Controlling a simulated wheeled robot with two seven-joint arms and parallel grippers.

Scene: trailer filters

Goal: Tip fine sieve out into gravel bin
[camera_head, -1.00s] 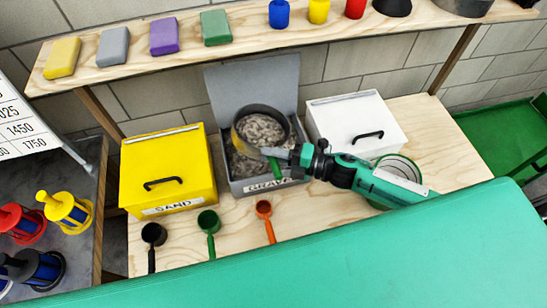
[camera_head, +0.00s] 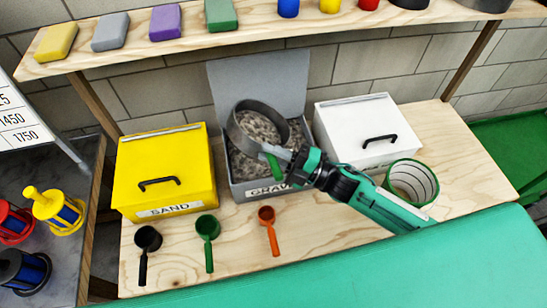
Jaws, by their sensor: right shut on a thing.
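The fine sieve (camera_head: 271,110), a round grey rim, is tilted over the open gravel bin (camera_head: 238,188). Grey gravel (camera_head: 256,130) shows inside the rim; I cannot tell how much lies in the sieve and how much in the bin beneath. My right gripper (camera_head: 281,156) comes in from the lower right and is shut on the sieve at its near right side, by a green part that looks like its handle. The bin's grey lid stands up behind it, and gravel also shows in the bin around the sieve. My left gripper is out of view.
A shut yellow sand box (camera_head: 165,172) stands left of the bin, and a shut white box (camera_head: 365,135) right of it. Black, green (camera_head: 208,228) and orange (camera_head: 267,218) scoops lie in front. A green-rimmed round container (camera_head: 412,181) stands right. A shelf (camera_head: 270,38) runs above.

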